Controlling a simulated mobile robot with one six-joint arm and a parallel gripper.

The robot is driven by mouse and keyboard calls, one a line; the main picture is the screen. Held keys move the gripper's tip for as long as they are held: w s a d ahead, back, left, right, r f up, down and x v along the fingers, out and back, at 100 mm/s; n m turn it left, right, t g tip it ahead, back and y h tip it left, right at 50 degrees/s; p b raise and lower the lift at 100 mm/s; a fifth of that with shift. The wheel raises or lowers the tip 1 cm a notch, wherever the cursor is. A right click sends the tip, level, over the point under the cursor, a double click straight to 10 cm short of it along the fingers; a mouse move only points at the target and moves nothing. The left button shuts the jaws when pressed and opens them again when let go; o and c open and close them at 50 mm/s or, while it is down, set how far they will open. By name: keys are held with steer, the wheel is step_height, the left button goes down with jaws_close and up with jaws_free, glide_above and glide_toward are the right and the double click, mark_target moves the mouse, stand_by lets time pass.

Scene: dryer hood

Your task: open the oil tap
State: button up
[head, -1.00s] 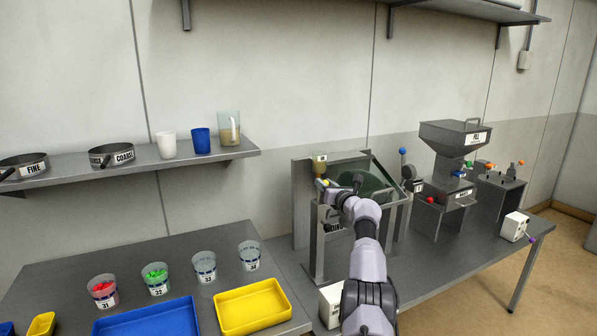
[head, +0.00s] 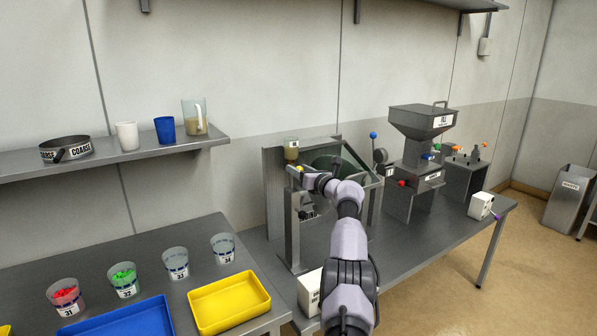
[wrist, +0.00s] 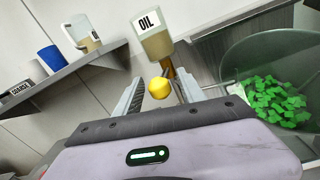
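The oil tap shows in the wrist view as a round yellow knob (wrist: 159,89) on a brownish stem, below a clear container labelled OIL (wrist: 153,38). In the head view the yellow knob (head: 296,168) is small, just under the oil container (head: 291,149). My gripper (wrist: 161,80) is open, with one finger on each side of the knob and gaps showing between. I cannot tell how deep the knob sits between the fingers. In the head view my gripper (head: 303,174) is close to the knob, its fingers too small to make out.
A green-tinted drum (wrist: 270,75) holding green pieces is right of the tap. A shelf (head: 130,157) with cups and a jug is at the left. A hopper machine (head: 423,122) stands farther right. Yellow (head: 229,301) and blue (head: 115,318) trays lie on the left table.

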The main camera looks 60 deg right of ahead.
steer(key=shift+f+b, duration=0.1)
steer(key=shift+b, duration=0.25)
steer(key=b, duration=0.1)
steer(key=s+b, duration=0.1)
steer(key=b, duration=0.1)
steer(key=shift+a+f, duration=0.1)
steer(key=shift+f, duration=0.2)
steer(key=b+v, duration=0.5)
steer(key=v, duration=1.1)
steer(key=shift+a+r, duration=0.15)
steer(key=shift+r, duration=0.2)
steer(key=shift+s, duration=0.15)
